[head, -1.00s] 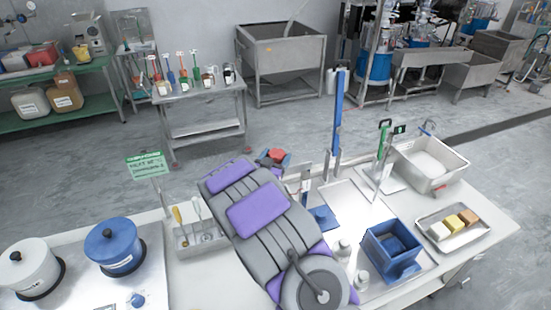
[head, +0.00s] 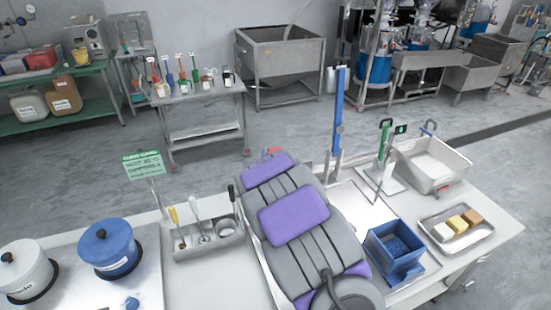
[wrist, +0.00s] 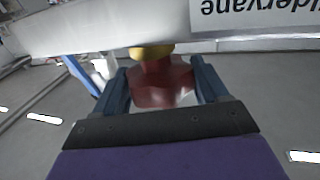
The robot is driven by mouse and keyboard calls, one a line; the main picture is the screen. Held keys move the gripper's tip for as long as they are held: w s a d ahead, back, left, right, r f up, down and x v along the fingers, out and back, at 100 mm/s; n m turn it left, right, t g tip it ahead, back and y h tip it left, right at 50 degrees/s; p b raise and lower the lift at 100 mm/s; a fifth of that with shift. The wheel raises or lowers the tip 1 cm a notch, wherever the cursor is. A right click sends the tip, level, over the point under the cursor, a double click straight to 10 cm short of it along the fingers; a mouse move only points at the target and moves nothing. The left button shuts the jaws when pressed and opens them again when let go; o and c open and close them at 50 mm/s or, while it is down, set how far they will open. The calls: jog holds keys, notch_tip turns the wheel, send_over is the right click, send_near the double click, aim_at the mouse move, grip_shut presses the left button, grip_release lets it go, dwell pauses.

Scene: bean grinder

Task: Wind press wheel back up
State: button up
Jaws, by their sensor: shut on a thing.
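The press wheel appears as a red lobed knob (wrist: 160,84) with a yellow part above it in the wrist view. My gripper (wrist: 162,75) has its two blue fingers on either side of the red knob and is shut on it. In the head view a bit of red and blue shows at the far end of my arm, at my gripper (head: 270,153). My arm hides most of the knob and whatever it is mounted on there. A tall blue upright (head: 338,115) stands to the right of my arm.
A tool holder (head: 207,240) stands close on my arm's left, with a blue pot (head: 107,246) further left. A blue open box (head: 395,252) and a tray with coloured blocks (head: 462,232) are on the right. Open floor lies behind the bench.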

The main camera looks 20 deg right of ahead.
jog(key=n+y+p, duration=0.1)
jog(key=y, duration=0.1)
jog(key=n+y+p, duration=0.1)
jog(key=y+p, duration=0.1)
jog(key=n+y+p, duration=0.1)
jog(key=n+y, duration=0.1)
jog(key=shift+d+r+t, duration=0.25)
jog(key=shift+d+t, duration=0.05)
jog(key=n+y+p, duration=0.1)
jog(key=n+y, duration=0.1)
jog(key=y, duration=0.1)
jog(key=n+g+y+p, duration=0.1)
jog(key=n+y+p, duration=0.1)
jog(key=y, duration=0.1)
jog(key=shift+d+f+g, duration=0.1)
jog(key=shift+f+g, duration=0.05)
jog(key=shift+g, duration=0.15)
jog(key=n+g+y, duration=0.1)
jog(key=n+y, duration=0.1)
jog(key=n+g+y, duration=0.1)
jog(key=g+y, duration=0.1)
jog(key=y, duration=0.1)
jog(key=shift+w+f+n, duration=0.15)
jog(key=shift+f+n, duration=0.05)
jog(key=shift+n, duration=0.2)
jog(key=shift+n+g+y+b, duration=0.55)
jog(key=shift+n+g+y, duration=0.2)
jog(key=shift+g, duration=0.25)
